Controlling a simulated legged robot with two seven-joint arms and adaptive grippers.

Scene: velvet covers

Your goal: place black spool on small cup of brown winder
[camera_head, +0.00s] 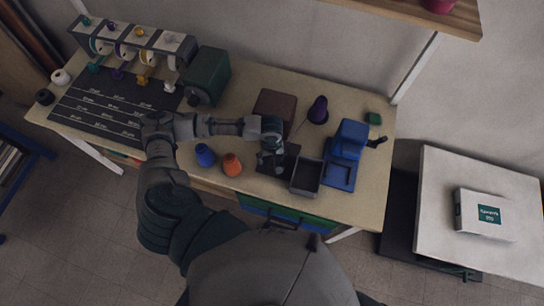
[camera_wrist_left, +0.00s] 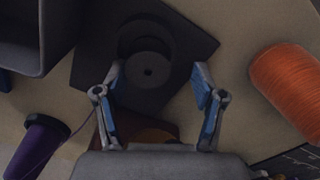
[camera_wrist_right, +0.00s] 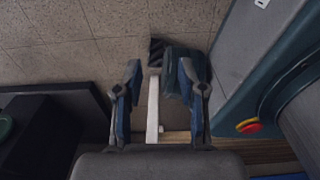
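In the left wrist view a black spool (camera_wrist_left: 148,70), round with a small centre hole, is on a dark square plate (camera_wrist_left: 190,40). My left gripper (camera_wrist_left: 158,88) is open, its fingers on either side of the spool's near edge, apparently not touching it. In the head view my left gripper (camera_head: 270,158) is over the dark plate (camera_head: 290,152) and hides the spool. The brown winder (camera_head: 274,106) stands behind the gripper; its small cup cannot be made out. My right gripper (camera_wrist_right: 160,100) is open and empty, above the floor.
A grey bin (camera_head: 306,177) and blue winder (camera_head: 350,140) stand right of the plate. A purple cone (camera_head: 318,110) with thread is behind. Blue (camera_head: 205,155) and orange (camera_head: 232,164) spools stand left. A green machine (camera_head: 208,77) stands behind.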

